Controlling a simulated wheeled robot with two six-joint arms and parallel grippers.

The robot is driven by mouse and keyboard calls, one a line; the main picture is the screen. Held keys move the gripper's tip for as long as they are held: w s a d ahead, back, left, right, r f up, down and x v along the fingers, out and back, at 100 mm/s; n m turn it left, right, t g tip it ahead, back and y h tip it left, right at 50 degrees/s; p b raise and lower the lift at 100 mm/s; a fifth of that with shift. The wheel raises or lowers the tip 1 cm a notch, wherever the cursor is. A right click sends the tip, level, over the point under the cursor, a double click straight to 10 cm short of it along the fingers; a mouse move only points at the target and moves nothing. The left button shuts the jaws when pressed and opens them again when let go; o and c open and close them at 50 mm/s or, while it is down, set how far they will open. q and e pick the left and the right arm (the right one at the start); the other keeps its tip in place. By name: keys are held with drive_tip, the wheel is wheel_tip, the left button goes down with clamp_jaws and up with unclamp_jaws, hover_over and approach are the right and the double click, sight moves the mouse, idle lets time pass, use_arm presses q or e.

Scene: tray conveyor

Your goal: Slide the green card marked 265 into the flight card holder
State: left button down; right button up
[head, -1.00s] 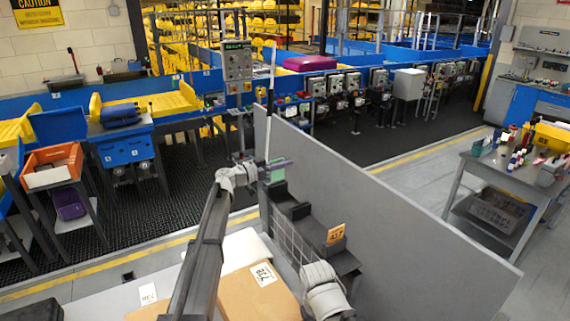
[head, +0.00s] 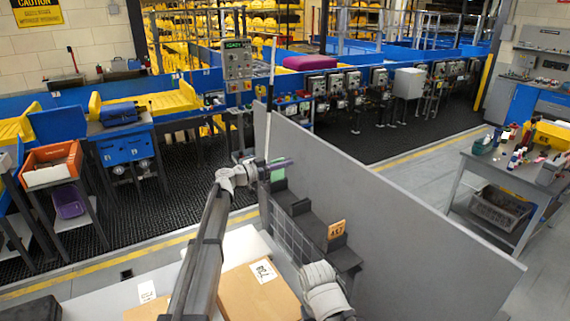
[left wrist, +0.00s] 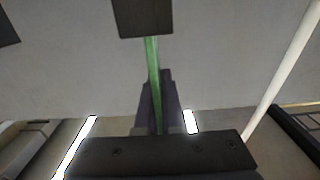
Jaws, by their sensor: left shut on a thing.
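The green card (head: 277,175) is upright near the top of the grey partition, at the far end of the dark stepped card holder (head: 315,232). My left gripper (head: 276,163) is shut on it. In the left wrist view the card (left wrist: 153,75) shows nearly edge-on, as a thin green strip between the two dark fingers of my left gripper (left wrist: 150,85). Its number cannot be read. An orange card (head: 337,229) stands in the near part of the holder. I cannot tell whether the green card touches a slot.
The grey partition (head: 390,205) rises right behind the holder. A wire grid (head: 288,240) is on the holder's near side. A cardboard box (head: 250,295) with a white label lies below. A side table (head: 520,175) with bottles stands at the right.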

sight(285, 177)
use_arm(q)
drive_tip(key=shift+f+b, duration=1.75)
drive_tip(key=shift+f, duration=0.15)
drive_tip(key=c, duration=1)
unclamp_jaws()
drive_tip(key=shift+r, duration=0.1)
drive_tip(key=shift+o, duration=0.2)
drive_tip(key=v, duration=0.7)
drive_tip(key=shift+s+a, duration=0.25)
drive_tip(key=shift+a, duration=0.1)
